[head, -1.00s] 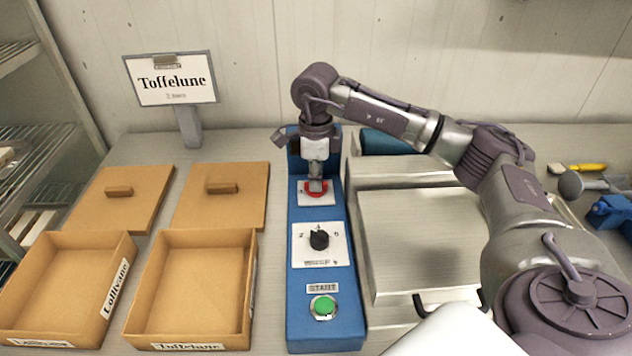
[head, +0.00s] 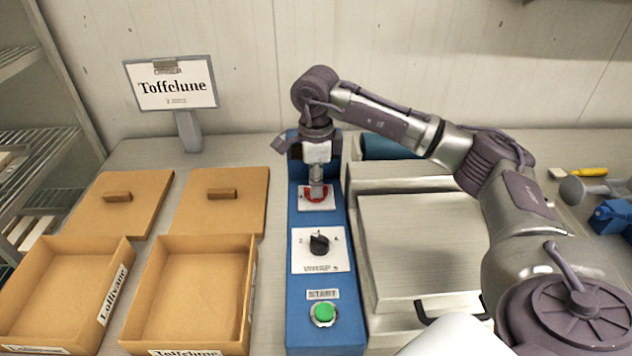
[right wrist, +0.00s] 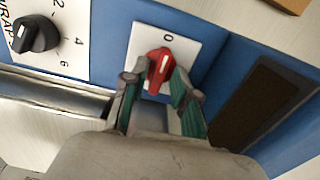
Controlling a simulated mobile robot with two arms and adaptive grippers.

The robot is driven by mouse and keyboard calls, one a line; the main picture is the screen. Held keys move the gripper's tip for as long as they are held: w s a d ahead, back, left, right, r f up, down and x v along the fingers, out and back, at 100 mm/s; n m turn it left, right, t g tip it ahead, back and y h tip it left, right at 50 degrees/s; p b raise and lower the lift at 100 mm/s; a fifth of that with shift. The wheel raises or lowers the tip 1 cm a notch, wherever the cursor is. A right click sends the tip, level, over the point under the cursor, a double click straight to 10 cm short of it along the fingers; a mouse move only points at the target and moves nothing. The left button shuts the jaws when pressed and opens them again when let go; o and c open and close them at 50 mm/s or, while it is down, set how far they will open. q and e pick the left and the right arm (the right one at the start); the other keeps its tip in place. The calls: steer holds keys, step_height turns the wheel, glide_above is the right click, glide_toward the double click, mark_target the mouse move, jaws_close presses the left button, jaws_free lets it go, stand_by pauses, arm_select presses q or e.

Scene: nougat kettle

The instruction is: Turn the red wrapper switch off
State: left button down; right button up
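The red wrapper switch (right wrist: 160,68) is a red knob with a white line on a white plate (right wrist: 187,50). In the right wrist view its line points close to the 0 mark. My right gripper (head: 317,190) points straight down on the switch at the back of the blue control panel (head: 305,262). In the right wrist view its two fingers (right wrist: 157,88) stand on either side of the knob and look closed on it. In the head view the gripper covers part of the switch. My left gripper is not in view.
A black dial (head: 319,244) and a green start button (head: 323,313) sit nearer on the panel. Two open boxes (head: 196,248) and two lids (head: 240,207) lie to the left, with a Toffelune sign (head: 171,84) behind. A metal machine (head: 420,240) stands right.

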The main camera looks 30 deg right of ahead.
stand_by(0.3)
step_height(320, 180, up, 12)
steer(key=shift+f, duration=0.1)
stand_by(0.4)
stand_by(0.3)
